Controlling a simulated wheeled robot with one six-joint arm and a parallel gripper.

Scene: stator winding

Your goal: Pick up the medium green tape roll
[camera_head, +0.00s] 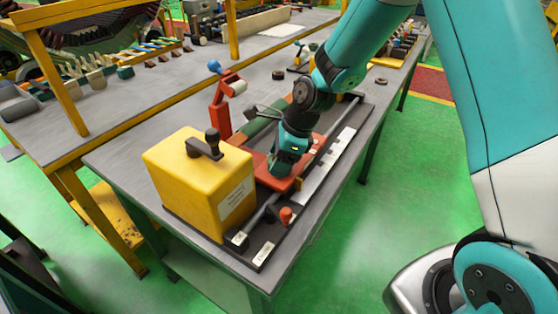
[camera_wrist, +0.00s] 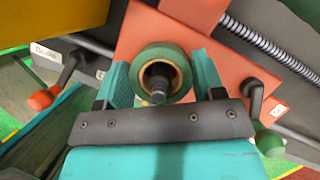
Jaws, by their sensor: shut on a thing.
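The green tape roll (camera_wrist: 160,50) is a ring with a tan inner core. It sits between the two teal fingers of my gripper (camera_wrist: 162,72) in the wrist view, with one finger on each side of it. A dark post tip (camera_wrist: 157,84) shows in its hole; I cannot tell whether the roll still sits on it. In the head view my gripper (camera_head: 284,168) points down over the orange plate (camera_head: 275,183) of the winding fixture. The roll is hidden there behind my gripper.
A yellow box (camera_head: 192,180) with a black crank stands left of my gripper. A red post (camera_head: 219,110) with a blue knob rises behind it. In the wrist view, an orange-knobbed lever (camera_wrist: 42,99) and a green-knobbed lever (camera_wrist: 268,142) flank my gripper.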

